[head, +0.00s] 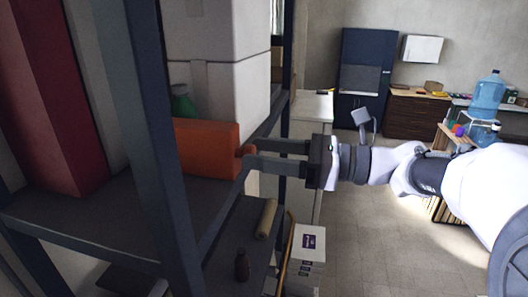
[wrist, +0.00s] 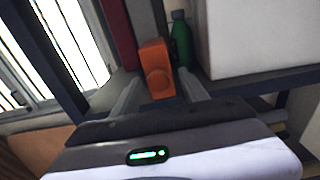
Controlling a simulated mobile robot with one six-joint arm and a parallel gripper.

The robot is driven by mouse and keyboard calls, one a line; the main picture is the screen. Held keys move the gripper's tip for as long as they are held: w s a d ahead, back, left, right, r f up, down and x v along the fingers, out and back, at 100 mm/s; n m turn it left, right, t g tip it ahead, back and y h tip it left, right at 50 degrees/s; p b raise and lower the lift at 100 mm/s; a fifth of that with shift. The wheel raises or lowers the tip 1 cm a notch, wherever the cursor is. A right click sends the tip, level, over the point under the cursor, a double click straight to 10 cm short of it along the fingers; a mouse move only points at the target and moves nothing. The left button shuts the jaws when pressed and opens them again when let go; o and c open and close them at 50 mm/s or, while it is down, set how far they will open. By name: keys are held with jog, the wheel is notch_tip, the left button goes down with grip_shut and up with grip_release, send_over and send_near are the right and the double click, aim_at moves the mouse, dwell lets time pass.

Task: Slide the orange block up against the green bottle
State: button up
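The orange block (head: 205,149) stands on a dark shelf (head: 150,215), with a round knob on its end facing my gripper. It also shows in the wrist view (wrist: 153,57). The green bottle (wrist: 181,42) stands just to the right of and behind the block in the wrist view; I cannot tell whether they touch. In the head view only the bottle's upper part (head: 183,104) shows above the block. My gripper (head: 250,158) is open at the block's knobbed end. Its fingers (wrist: 158,82) are spread, with the knob between them and space at both sides.
A large pale box (head: 215,80) stands behind the block and right of the bottle in the wrist view. A red upright object (head: 50,100) is at the left. A dark shelf post (head: 160,130) rises in front. A tan roll (head: 266,219) and a dark bottle (head: 242,265) sit lower.

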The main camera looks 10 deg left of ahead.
jog(key=shift+s, duration=0.1)
dwell(0.3)
jog(key=s+d+b, duration=0.1)
jog(key=d+b, duration=0.4)
jog(key=d, duration=1.2)
jog(key=s+a+f+n+h+b, duration=0.2)
jog(key=s+f+h+b, duration=0.15)
jog(key=f+b, duration=0.45)
jog(key=s+a+f+n+h+b, duration=0.2)
jog(key=s+f+b, duration=0.15)
jog(key=f, duration=0.85)
jog(key=s+a+f+n+h+b, duration=0.1)
jog(key=s+a+f+h+b, duration=0.1)
jog(key=s+f+b, duration=0.55)
jog(key=s+d+f+n+t+h+b, duration=0.1)
jog(key=f+b, duration=0.4)
jog(key=f, duration=0.5)
jog(key=s+d+f+n+t+h+b, duration=0.1)
jog(key=d+f+n+t+h+b, duration=0.1)
jog(key=f, duration=0.9)
jog(key=s+d+f+n+t+h+b, duration=0.1)
jog(key=s+d+f+n+h+b, duration=0.1)
jog(key=f+n+h+b, duration=0.3)
jog(key=shift+d+f+n+t+b, duration=0.3)
jog(key=shift+d+f+n+b, duration=0.45)
jog(key=shift+f+b, duration=1.8)
jog(key=shift+f+h+p, duration=0.25)
jog(key=shift+f+p, duration=0.1)
